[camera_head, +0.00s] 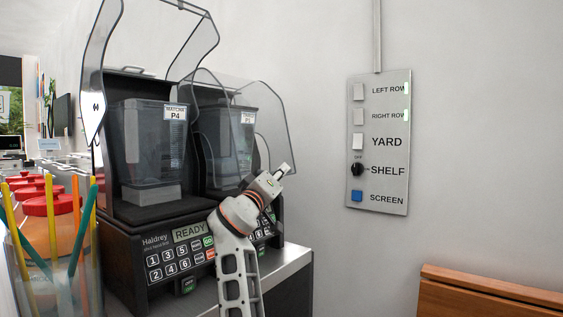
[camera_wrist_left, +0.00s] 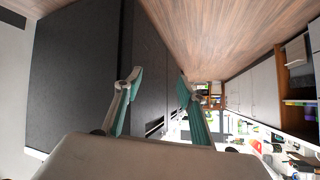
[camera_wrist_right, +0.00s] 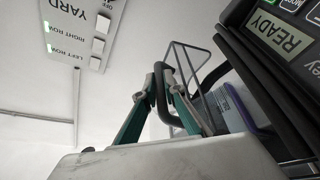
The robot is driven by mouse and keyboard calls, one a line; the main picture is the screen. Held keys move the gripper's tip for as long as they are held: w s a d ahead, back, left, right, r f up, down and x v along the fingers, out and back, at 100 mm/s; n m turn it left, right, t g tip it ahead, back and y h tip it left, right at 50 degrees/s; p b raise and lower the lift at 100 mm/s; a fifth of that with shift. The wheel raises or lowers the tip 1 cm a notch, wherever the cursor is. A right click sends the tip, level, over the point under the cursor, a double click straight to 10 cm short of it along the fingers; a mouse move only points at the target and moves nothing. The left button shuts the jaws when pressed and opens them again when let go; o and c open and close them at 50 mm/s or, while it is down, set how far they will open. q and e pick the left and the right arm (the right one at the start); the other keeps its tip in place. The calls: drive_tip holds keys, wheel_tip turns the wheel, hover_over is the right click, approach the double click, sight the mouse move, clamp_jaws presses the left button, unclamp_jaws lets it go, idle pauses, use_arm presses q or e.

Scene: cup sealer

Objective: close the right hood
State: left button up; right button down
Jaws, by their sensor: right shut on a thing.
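The right hood (camera_head: 267,104) is a clear, dark-edged cover on the right unit of the machine. It stands out in front of the right blender jar (camera_head: 226,140), partly raised and lower than the left hood (camera_head: 150,35). My right gripper (camera_head: 283,172) is at the hood's lower front edge. In the right wrist view its fingers (camera_wrist_right: 168,85) are shut around a dark curved bar (camera_wrist_right: 163,100), which looks like the hood's handle. My left gripper (camera_wrist_left: 160,78) is open and empty, away from the machine, and out of the head view.
The left hood is raised high over a jar labelled P4 (camera_head: 150,130). A wall switch panel (camera_head: 380,180) hangs to the right. Red-lidded jars and coloured straws (camera_head: 62,230) stand at the left. A wooden ledge (camera_head: 490,292) is at the lower right.

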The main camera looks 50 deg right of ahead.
use_arm(q)
drive_tip(key=shift+w+d+f+b, duration=0.15)
drive_tip(key=shift+d+b, duration=0.35)
drive_tip(key=shift+b, duration=0.75)
use_arm(e)
drive_tip(key=w+f, duration=0.5)
drive_tip(key=shift+a+f, duration=0.2)
drive_tip(key=shift+f, duration=0.1)
drive_tip(key=c, duration=2.4)
unclamp_jaws()
drive_tip(key=shift+w+f, duration=0.1)
use_arm(q)
drive_tip(key=shift+f, duration=0.1)
use_arm(e)
drive_tip(key=shift+a, duration=0.1)
drive_tip(key=v, duration=1.2)
